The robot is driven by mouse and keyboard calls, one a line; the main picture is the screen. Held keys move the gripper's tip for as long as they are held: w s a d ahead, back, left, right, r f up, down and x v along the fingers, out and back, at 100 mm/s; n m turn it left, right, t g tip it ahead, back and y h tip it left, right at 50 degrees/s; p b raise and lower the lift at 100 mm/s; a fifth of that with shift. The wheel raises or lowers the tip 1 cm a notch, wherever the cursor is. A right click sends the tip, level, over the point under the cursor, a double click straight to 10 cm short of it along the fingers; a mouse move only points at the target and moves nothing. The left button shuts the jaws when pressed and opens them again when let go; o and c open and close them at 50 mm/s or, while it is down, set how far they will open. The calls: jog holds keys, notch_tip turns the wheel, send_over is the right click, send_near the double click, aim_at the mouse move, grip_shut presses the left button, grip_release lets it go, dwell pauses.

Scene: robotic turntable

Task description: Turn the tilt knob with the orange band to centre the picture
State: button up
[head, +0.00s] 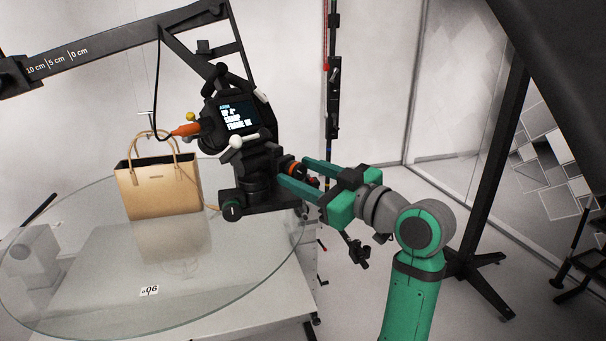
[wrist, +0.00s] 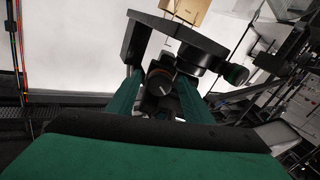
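The tilt knob with the orange band (head: 292,168) sticks out from the right side of the black camera head. In the wrist view the dark knob (wrist: 160,84) shows a pale line on its face, slanting down to the right. My gripper (head: 293,172) reaches in from the right, its two green fingers apart on either side of the knob. The wrist view shows my gripper (wrist: 160,76) with gaps between fingers and knob, so it looks open. The camera screen (head: 238,117) shows white text; "UP 4°" seems readable, the rest is blurred.
A tan handbag (head: 160,188) stands on the round glass turntable (head: 215,265), left of the camera. A black boom (head: 110,42) with a centimetre scale crosses above. An orange plug with cable (head: 186,130) is at the camera. A black stand (head: 490,170) rises at right.

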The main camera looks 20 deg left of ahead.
jog(key=c, duration=0.9)
jog(key=shift+o, duration=0.2)
jog(key=shift+m, duration=0.5)
jog(key=m, duration=0.3)
jog(key=shift+m, duration=2.7)
jog(key=o, duration=1.1)
jog(key=shift+c, duration=0.2)
jog(key=shift+d, duration=0.15)
